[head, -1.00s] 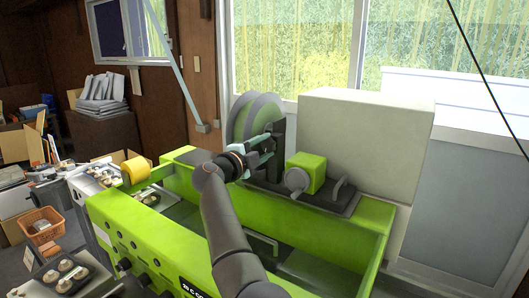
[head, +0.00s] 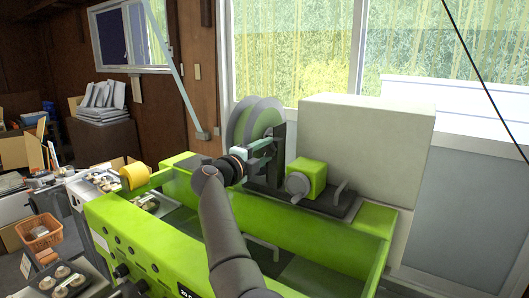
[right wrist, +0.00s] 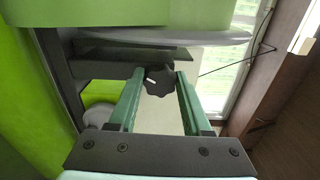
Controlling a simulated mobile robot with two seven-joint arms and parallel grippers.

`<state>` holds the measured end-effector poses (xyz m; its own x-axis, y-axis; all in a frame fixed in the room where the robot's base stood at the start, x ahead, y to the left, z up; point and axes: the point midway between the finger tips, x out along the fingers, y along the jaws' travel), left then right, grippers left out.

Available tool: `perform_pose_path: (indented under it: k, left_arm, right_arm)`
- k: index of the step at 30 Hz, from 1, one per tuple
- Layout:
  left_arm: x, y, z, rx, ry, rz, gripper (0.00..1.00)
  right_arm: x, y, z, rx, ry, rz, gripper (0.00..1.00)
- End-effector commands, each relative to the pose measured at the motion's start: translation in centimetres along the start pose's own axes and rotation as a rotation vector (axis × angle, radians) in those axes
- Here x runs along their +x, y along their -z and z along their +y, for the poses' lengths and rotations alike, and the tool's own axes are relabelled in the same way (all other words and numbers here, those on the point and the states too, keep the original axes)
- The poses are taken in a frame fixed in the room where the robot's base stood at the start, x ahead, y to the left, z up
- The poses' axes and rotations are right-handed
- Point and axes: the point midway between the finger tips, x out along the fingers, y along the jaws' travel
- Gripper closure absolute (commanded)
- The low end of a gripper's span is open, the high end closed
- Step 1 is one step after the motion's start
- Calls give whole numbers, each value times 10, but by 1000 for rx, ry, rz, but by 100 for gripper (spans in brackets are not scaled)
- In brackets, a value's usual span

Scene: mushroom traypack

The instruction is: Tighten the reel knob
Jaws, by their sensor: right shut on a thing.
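The film reel (head: 250,122), with grey discs and a green face, stands upright at the back of the green machine. The reel knob (right wrist: 159,80) is black and lobed with a white mark, below the edge of the reel's grey disc (right wrist: 200,37) in the right wrist view. My right gripper (head: 268,146) reaches the reel from the front. In the right wrist view its green fingers (right wrist: 160,78) are shut on the knob, one on each side. In the head view the knob is hidden by the gripper. My left gripper is not in view.
The green machine (head: 315,224) fills the middle, with a green block (head: 306,176) right of the reel and a large grey box (head: 365,140) behind. A yellow roll (head: 134,174) sits at left. An orange basket (head: 39,228) and boxes stand far left.

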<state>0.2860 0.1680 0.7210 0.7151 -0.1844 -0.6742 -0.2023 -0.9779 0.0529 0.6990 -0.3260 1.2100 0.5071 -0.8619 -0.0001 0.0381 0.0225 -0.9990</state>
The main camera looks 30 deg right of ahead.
Motion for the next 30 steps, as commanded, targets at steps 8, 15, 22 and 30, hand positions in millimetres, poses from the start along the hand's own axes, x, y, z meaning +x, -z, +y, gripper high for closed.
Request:
perform_pose_path:
  k: [8, 15, 22, 30]
  left_arm:
    - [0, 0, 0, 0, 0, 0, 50]
    - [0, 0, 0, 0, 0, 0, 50]
    - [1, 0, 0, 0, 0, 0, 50]
    - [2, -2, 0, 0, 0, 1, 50]
  right_arm:
    - [0, 0, 0, 0, 0, -1, 27]
    - [0, 0, 0, -1, 0, 0, 21]
    - [-9, 0, 0, -1, 3, 1, 21]
    - [-43, 0, 0, -2, 4, 1, 21]
